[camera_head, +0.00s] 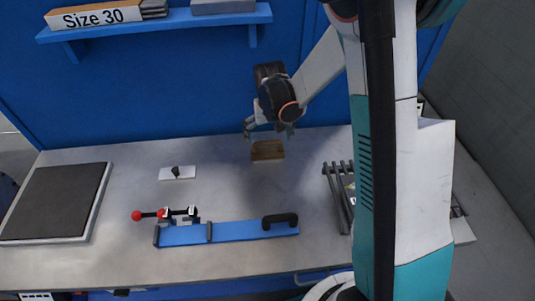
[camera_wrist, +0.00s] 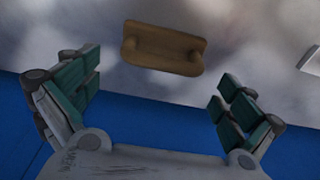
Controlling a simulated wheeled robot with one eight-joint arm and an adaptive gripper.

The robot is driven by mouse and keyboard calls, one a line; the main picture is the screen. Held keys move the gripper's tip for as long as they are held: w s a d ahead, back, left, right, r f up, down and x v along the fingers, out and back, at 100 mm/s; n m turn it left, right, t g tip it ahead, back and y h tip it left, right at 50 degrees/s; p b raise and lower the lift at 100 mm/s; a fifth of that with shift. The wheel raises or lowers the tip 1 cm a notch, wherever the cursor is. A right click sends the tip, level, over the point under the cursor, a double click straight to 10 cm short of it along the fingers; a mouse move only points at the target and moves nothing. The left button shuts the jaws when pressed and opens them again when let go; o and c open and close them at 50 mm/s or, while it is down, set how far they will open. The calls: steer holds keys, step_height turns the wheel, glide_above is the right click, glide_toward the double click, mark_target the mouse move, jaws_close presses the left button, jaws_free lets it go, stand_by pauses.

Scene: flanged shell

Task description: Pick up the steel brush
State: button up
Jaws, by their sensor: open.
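The steel brush appears as a brown, wood-coloured block (camera_head: 268,151) lying on the grey workbench, near its back edge. It also shows in the wrist view (camera_wrist: 163,47), with rounded ends; I see no bristles. My gripper (camera_head: 269,129) is above the bench, just behind and over the brush in the head view. Its two fingers are spread wide and hold nothing. In the wrist view the open gripper (camera_wrist: 157,88) has the brush beyond its fingertips, roughly between them sideways and apart from them.
The workbench (camera_head: 110,262) carries a blue fixture (camera_head: 255,233) with a black handle, a red-knobbed clamp (camera_head: 165,214), a small white plate (camera_head: 178,173), a dark pad (camera_head: 55,200) and a metal rack (camera_head: 338,195). A blue wall and shelf (camera_head: 155,24) stand behind. The bench around the brush is clear.

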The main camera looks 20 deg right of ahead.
mark_target(268, 142)
steer(key=shift+a+f+b, duration=0.15)
steer(key=shift+f+b, duration=0.8)
steer(key=shift+f, duration=1.85)
steer(key=shift+r, duration=0.1)
steer(key=shift+c, duration=0.2)
steer(key=c, duration=0.9)
